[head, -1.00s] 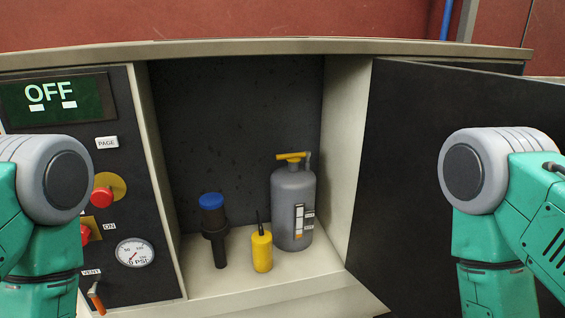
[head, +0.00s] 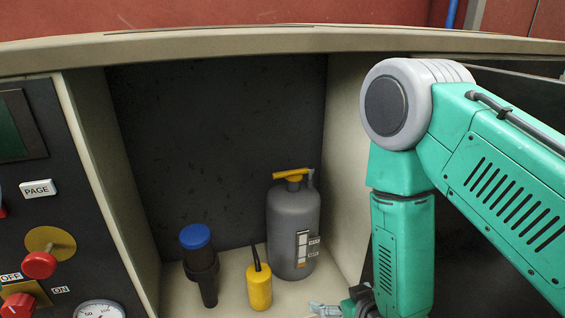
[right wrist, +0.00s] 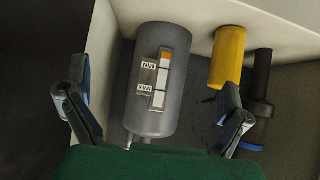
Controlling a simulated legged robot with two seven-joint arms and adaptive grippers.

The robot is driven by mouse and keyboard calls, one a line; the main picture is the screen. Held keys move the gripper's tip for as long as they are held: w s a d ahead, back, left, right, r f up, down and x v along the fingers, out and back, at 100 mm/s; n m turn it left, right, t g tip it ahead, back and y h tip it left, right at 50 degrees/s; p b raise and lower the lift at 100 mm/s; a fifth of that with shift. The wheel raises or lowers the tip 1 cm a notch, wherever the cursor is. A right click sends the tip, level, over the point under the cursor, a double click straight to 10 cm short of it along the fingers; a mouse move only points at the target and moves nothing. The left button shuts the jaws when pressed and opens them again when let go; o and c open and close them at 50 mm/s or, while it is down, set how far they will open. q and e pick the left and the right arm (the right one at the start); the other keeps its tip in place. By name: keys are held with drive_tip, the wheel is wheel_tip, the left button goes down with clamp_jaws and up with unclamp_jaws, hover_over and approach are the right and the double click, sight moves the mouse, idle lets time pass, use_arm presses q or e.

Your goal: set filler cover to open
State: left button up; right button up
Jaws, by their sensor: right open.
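The filler cover appears to be the blue cap (head: 195,236) on a dark upright filler pipe (head: 207,285) in the cabinet. It sits flat on the pipe top, so it looks closed. In the right wrist view the cap's blue edge (right wrist: 238,173) shows at the bottom, below the black pipe (right wrist: 263,90). My right gripper (head: 335,307) is at the bottom of the head view, right of the pipe and the yellow container, and partly cut off. In its wrist view the two fingers (right wrist: 152,108) are spread apart with nothing held. My left gripper is not in view.
A grey tank (head: 293,230) with a yellow handle stands behind the yellow container (head: 259,288), right of the pipe. The cabinet's side wall (head: 347,170) bounds the right. A control panel with a red knob (head: 40,264) is at left. The opening's upper middle is clear.

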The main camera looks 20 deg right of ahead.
drive_tip(key=w+a+r+t+p, duration=0.15)
drive_tip(key=w+r+t, duration=0.25)
drive_tip(key=w+r, duration=0.5)
drive_tip(key=t, duration=0.4)
approach(295, 175)
drive_tip(key=w+p, duration=0.1)
drive_tip(key=w, duration=0.4)
drive_tip(key=w+p, duration=0.1)
drive_tip(key=w, duration=0.4)
drive_tip(key=shift+a+r, duration=0.2)
drive_tip(key=shift+r, duration=0.05)
drive_tip(key=shift+w+a, duration=0.1)
drive_tip(key=shift+w, duration=0.4)
drive_tip(key=c, duration=1.4)
drive_tip(key=shift+s+n+g+y+b, duration=0.3)
drive_tip(key=shift+n+y, duration=0.4)
drive_tip(key=shift+y, duration=0.45)
drive_tip(key=shift+s+n+g+y+b, duration=0.2)
drive_tip(key=shift+s+n+g+y, duration=0.15)
drive_tip(key=shift+n+y, duration=0.6)
drive_tip(key=shift+m, duration=0.25)
